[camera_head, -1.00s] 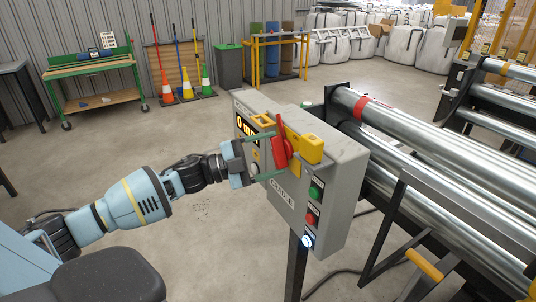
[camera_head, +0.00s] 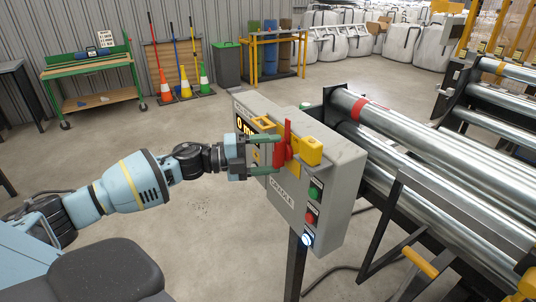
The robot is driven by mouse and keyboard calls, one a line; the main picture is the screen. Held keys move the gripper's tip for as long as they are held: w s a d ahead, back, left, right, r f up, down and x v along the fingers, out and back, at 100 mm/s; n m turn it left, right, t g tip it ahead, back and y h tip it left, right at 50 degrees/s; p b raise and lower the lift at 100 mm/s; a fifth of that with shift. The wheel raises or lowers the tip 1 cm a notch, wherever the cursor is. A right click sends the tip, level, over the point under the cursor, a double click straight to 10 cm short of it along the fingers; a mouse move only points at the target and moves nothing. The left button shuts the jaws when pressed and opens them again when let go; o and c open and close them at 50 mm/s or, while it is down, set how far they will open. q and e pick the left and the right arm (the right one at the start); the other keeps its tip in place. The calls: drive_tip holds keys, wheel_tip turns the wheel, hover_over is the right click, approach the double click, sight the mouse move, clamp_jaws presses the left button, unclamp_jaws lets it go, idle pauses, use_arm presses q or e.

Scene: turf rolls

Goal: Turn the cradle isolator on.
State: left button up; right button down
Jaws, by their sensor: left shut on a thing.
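The cradle isolator is a red rotary handle (camera_head: 288,130) on a yellow mount on the front of a grey control box (camera_head: 345,178) labelled CRADLE. The handle stands close to upright in the picture. My left gripper (camera_head: 277,154) reaches in from the left with its green fingers at the handle. It is shut on the red handle, whose lower part is partly hidden by the fingers. My right gripper is out of view.
A green button (camera_head: 315,191), a red button (camera_head: 310,216) and a lit white-blue lamp (camera_head: 307,239) sit on the box's right part. Metal rollers (camera_head: 430,140) run behind the box to the right.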

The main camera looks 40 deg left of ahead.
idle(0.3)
use_arm(q)
drive_tip(key=o, duration=1)
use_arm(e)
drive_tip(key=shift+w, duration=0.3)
use_arm(q)
drive_tip(key=shift+v, duration=3.9)
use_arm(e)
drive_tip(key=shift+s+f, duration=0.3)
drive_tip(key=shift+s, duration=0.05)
use_arm(q)
drive_tip(key=shift+r, duration=0.1)
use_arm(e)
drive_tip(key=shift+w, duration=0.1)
